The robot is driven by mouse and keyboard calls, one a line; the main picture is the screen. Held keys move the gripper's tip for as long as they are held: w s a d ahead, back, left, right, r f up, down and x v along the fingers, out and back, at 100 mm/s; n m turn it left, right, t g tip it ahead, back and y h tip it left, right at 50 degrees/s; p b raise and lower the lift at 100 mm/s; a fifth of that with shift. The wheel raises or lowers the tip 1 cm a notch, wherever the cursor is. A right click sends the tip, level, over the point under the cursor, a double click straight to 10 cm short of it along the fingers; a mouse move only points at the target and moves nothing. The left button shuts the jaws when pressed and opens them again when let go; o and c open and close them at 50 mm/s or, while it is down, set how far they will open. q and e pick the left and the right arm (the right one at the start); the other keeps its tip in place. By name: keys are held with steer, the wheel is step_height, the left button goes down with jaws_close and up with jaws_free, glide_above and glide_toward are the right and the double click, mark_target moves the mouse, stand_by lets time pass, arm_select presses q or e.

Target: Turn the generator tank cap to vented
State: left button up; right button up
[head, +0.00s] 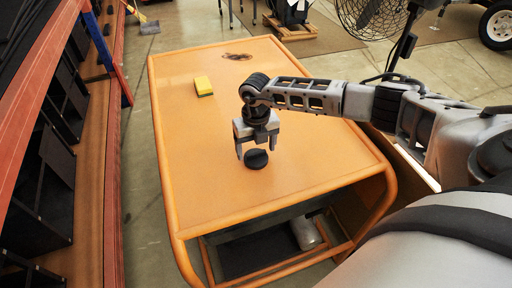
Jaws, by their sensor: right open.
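A small round black cap (257,159) sits on the orange top of a framed unit (207,205), near its middle. I take it to be the tank cap; any vent marking on it is too small to read. My right gripper (257,151) comes in from the right and points down over the cap. Its fingers are open, one on either side of the cap, and I cannot tell whether they touch it. My left gripper is not in view.
A yellow sponge-like block (203,86) lies on the orange top, with a dark stain (237,56) behind it. Orange tubes edge the top. Shelving (60,150) stands on the left. A large fan (370,15) and a wheel (497,25) are at the back right.

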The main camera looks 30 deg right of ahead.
steer(key=shift+f, duration=0.45)
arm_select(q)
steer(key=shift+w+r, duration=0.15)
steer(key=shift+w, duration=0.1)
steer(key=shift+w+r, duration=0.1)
arm_select(e)
steer(key=shift+c, duration=0.3)
steer(key=c, duration=0.9)
